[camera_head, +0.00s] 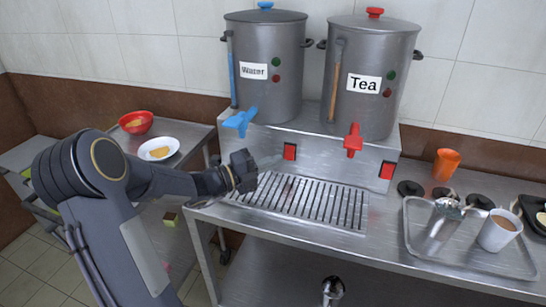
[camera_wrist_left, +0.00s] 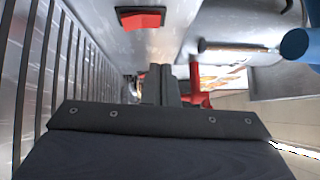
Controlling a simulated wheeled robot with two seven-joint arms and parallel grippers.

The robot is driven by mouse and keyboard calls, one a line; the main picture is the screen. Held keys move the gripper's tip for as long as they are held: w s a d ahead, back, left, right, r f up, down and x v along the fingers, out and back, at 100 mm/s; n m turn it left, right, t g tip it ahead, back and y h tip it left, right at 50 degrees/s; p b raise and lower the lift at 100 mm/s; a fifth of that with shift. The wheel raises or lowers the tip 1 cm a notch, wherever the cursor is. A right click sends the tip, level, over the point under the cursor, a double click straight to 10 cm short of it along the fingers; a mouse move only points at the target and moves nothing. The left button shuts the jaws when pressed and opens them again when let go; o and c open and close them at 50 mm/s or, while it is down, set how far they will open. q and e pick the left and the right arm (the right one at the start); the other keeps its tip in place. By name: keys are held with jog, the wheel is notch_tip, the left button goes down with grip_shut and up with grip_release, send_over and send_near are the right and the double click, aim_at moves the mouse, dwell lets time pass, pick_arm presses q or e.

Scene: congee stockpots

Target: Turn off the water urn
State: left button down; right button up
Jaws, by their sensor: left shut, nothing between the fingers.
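The steel water urn (camera_head: 266,95), labelled "Water", stands on a steel base box (camera_head: 330,142). It has a blue lid knob (camera_head: 265,5) and a blue tap (camera_head: 240,121). A red rocker switch (camera_head: 290,151) sits on the base front beneath it; a red switch also shows at the top of the left wrist view (camera_wrist_left: 140,18). My left gripper (camera_head: 274,161) is shut and empty, just left of that switch, above the drip grate. Its shut fingers (camera_wrist_left: 161,85) point along the base front. Contact with the switch cannot be made out. My right gripper is not in view.
The tea urn (camera_head: 368,75) stands right, with a red tap (camera_head: 353,140) and its own red switch (camera_head: 387,170). The drip grate (camera_head: 300,200) lies in front. A tray (camera_head: 415,245) with a cup (camera_head: 497,232) and an orange tumbler (camera_head: 446,164) are at right.

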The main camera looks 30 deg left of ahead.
pick_arm(q)
jog(key=v, duration=0.8)
jog(key=shift+s+a+r+p, duration=0.15)
jog(key=shift+a+r+p, duration=0.15)
jog(key=shift+a+r, duration=0.2)
jog(key=shift+d, duration=0.1)
jog(key=s+d+r+m+g+p, duration=0.1)
jog(key=s+d+m+g, duration=0.2)
jog(key=d+m, duration=0.35)
jog(key=s+d+r+m+g+h+p, duration=0.1)
jog(key=s+d+m+g, duration=0.2)
jog(key=d+m, duration=0.3)
jog(key=s+d+r+m+g+p, duration=0.1)
jog(key=s+d+r+m+g, duration=0.15)
jog(key=d+m+g, duration=0.4)
jog(key=s+f+m+t+y+p, duration=0.1)
jog(key=s+m+y, duration=0.2)
jog(key=m, duration=1)
jog(key=s+a+f+m+t+y+p, duration=0.1)
jog(key=s+m+y, duration=0.3)
jog(key=s+m, duration=0.5)
jog(key=m+p, duration=0.1)
jog(key=m, duration=0.3)
jog(key=shift+f+p, duration=0.3)
jog(key=shift+f, duration=0.05)
jog(key=shift+s, duration=0.1)
